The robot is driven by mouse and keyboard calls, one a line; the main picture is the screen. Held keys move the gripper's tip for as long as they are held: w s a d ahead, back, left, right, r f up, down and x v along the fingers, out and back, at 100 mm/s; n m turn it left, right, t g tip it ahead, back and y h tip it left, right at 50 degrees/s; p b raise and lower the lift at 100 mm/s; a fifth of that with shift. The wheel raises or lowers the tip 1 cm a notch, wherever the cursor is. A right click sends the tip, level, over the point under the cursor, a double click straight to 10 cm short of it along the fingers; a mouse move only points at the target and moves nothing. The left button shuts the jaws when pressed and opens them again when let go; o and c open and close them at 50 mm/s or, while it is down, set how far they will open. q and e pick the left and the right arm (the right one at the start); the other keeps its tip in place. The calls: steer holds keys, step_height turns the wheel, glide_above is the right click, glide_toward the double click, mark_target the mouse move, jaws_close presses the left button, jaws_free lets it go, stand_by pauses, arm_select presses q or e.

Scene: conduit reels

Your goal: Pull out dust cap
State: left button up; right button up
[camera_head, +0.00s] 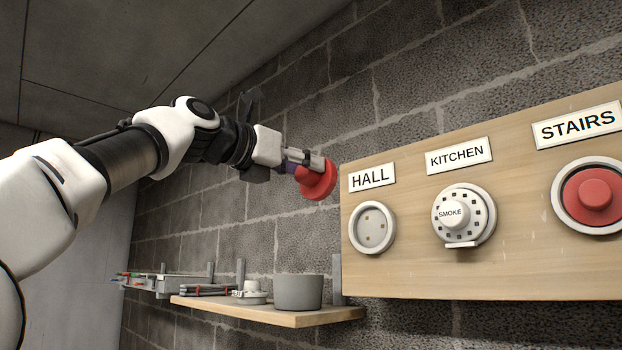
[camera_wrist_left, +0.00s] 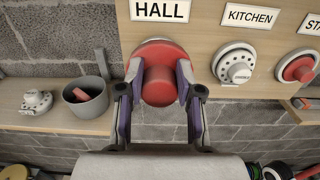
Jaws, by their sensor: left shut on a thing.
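A red dust cap (camera_head: 318,184) is held in my left gripper (camera_head: 304,165), in the air left of the HALL base (camera_head: 372,228). In the wrist view the fingers close on the knob of the cap (camera_wrist_left: 160,84) from both sides. The HALL base is a round white socket with small contacts, uncovered on the board. In the wrist view the cap hides most of it. Another red dust cap (camera_head: 595,196) sits in the STAIRS base (camera_head: 560,206). A white smoke detector (camera_head: 454,212) sits at KITCHEN. My right gripper is not in view.
The wooden board (camera_head: 410,275) is on a block wall. A shelf (camera_head: 325,316) below left bears a grey pot (camera_head: 298,292) and a white detector (camera_head: 250,293). In the wrist view a red piece (camera_wrist_left: 80,94) lies in the pot. A rack (camera_head: 160,284) stands further left.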

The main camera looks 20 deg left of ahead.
mark_target(301, 167)
arm_select(q)
steer(key=shift+s+a+f+b, duration=0.15)
steer(key=shift+f+b, duration=0.05)
steer(key=shift+b, duration=0.3)
steer(key=shift+b+v, duration=0.45)
steer(key=shift+v, duration=0.45)
steer(key=shift+s+a+b, duration=0.2)
steer(key=shift+s+b, duration=0.3)
steer(key=shift+s, duration=0.05)
steer(key=shift+s+a+r+b, duration=0.1)
steer(key=shift+s+a+b, duration=0.15)
steer(key=shift+s, duration=0.35)
